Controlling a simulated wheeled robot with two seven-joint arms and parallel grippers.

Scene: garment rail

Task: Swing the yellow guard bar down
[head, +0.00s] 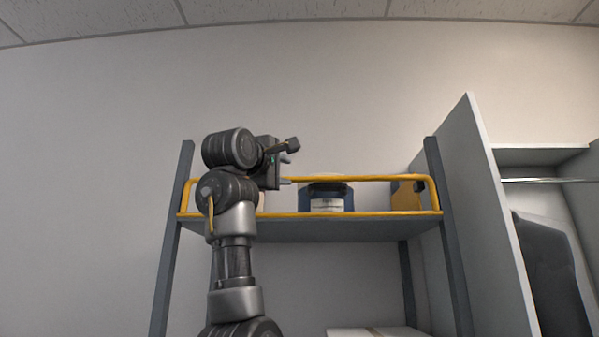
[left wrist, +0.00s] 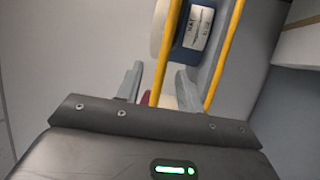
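The yellow guard bar (head: 365,179) is a rounded frame across the front of the high shelf. Its upper rail stands above the lower rail at the shelf edge, so the bar is up. In the left wrist view the upper rail (left wrist: 170,42) runs between my two fingers as seen from the camera; whether it lies fully within the gap I cannot tell. My left gripper (head: 289,170) is at the left part of the upper rail, pointing right. Its fingers are apart (left wrist: 160,68) and grip nothing. My arm hides the bar's left part. My right gripper is not in view.
The grey shelf (head: 310,229) hangs between dark posts. Behind the bar stand a blue container with a white label (head: 327,204) and a yellow-brown item (head: 406,196). A tall grey panel (head: 478,200) and an open wardrobe with dark clothing (head: 548,270) are at the right.

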